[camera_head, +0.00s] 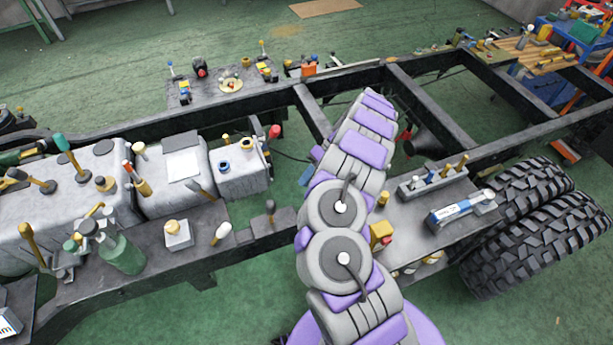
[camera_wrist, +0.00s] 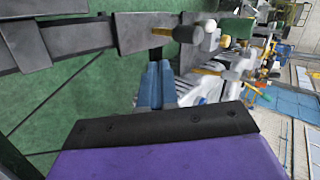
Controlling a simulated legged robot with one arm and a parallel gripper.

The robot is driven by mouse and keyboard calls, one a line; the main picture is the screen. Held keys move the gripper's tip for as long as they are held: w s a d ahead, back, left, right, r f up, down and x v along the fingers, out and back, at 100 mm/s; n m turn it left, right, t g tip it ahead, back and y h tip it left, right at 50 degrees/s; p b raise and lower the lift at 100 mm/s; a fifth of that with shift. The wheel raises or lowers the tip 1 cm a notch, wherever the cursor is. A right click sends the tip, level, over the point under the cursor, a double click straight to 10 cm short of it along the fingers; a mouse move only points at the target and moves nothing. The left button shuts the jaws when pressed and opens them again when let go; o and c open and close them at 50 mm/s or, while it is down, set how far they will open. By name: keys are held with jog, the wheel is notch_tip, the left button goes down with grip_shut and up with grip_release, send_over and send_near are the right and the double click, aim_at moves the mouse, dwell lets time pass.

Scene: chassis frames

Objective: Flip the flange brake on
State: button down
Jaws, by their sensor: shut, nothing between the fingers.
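No part is labelled as the flange brake, and I cannot tell which of several levers it is. In the head view, a dark grey lever (camera_head: 270,209) stands on a bracket left of my arm. A white-knobbed lever (camera_head: 221,233) tilts just left of it. My gripper (camera_wrist: 157,72) has blue fingers shut together and empty, over green floor. Its blue tips show small beside my arm in the head view (camera_head: 306,176).
A dark chassis frame (camera_head: 240,98) crosses the head view. Grey tanks (camera_head: 85,178) with several levers and a green bottle (camera_head: 122,253) are left. A metal box (camera_head: 240,178) is near the gripper. Large tyres (camera_head: 530,205) are right. Green floor (camera_head: 130,50) is open at the back.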

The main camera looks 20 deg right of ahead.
aim_at(270, 213)
jog(key=s+a+f+b, duration=0.1)
jog(key=a+f, duration=0.3)
jog(key=a, duration=0.4)
jog(key=shift+s+a, duration=0.35)
jog(key=shift+s, duration=0.05)
jog(key=shift+r, duration=0.15)
